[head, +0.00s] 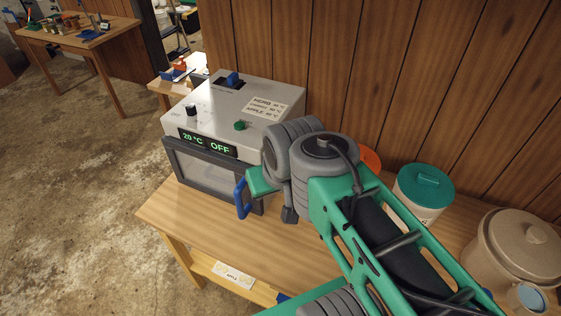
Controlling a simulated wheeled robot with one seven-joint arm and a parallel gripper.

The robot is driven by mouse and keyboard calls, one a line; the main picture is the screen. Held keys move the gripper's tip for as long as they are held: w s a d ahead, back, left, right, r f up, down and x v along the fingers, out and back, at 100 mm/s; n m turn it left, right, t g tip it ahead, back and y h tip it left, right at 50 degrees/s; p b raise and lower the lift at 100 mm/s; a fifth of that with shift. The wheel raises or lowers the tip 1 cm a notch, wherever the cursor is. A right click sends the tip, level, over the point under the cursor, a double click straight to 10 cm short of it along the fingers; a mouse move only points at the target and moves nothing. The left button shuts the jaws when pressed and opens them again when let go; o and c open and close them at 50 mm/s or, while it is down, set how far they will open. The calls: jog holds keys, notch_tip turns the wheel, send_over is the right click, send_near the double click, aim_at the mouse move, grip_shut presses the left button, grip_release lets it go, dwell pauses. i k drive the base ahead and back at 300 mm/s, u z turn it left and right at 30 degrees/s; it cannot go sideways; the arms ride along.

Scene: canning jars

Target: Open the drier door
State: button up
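The drier (228,105) is a pale grey box on a wooden bench, with a green display reading "20 °C" and "OFF". Its door (176,163) has a dark frame and a pale window on the front and looks shut. A blue upright handle (240,198) is at the door's right side. My gripper (262,182) is at the right of the handle, close to it. Its green part shows beside my grey wrist joints, but its fingers are mostly hidden. I cannot tell whether it touches the handle or whether it is open.
The wooden bench (190,228) has bare room in front of the drier. A green-lidded pot (424,187), a beige crock (518,245) and a partly hidden orange thing (370,157) stand at the right. A wood-panelled wall (380,70) is behind. Another table (75,35) stands far left.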

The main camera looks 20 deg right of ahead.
aim_at(241, 199)
jog(key=z, duration=1)
jog(key=k, duration=0.95)
jog(key=u, duration=0.95)
jog(key=i, duration=1)
jog(key=z, duration=0.05)
